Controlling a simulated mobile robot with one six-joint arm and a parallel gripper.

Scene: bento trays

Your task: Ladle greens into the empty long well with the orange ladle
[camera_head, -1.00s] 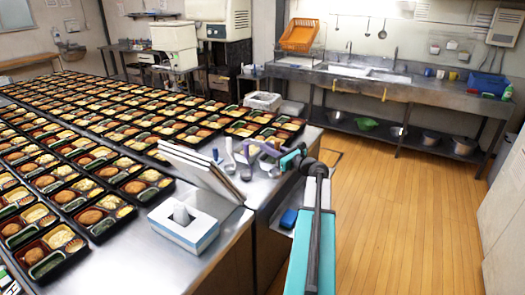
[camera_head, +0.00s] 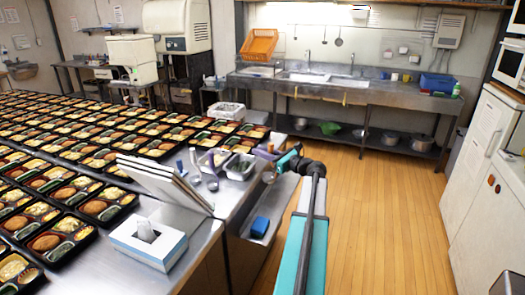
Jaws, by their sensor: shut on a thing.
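My gripper (camera_head: 274,161) is at the end of my teal arm, beyond the right edge of the steel counter (camera_head: 236,196). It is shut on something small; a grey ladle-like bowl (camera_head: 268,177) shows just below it. The handle is mostly hidden and I see no orange on it. A purple piece (camera_head: 264,153) shows beside the gripper. A tub of dark greens (camera_head: 240,166) stands on the counter to the left of the gripper. Many black bento trays (camera_head: 60,214) fill the table at left; their wells are too small to tell which long one is empty.
A second tub (camera_head: 213,160) with utensils stands left of the greens. White leaning panels (camera_head: 165,184) and a tissue box (camera_head: 149,240) stand nearer. A blue object (camera_head: 260,227) sits low beside the counter. The wooden floor (camera_head: 370,220) at right is clear.

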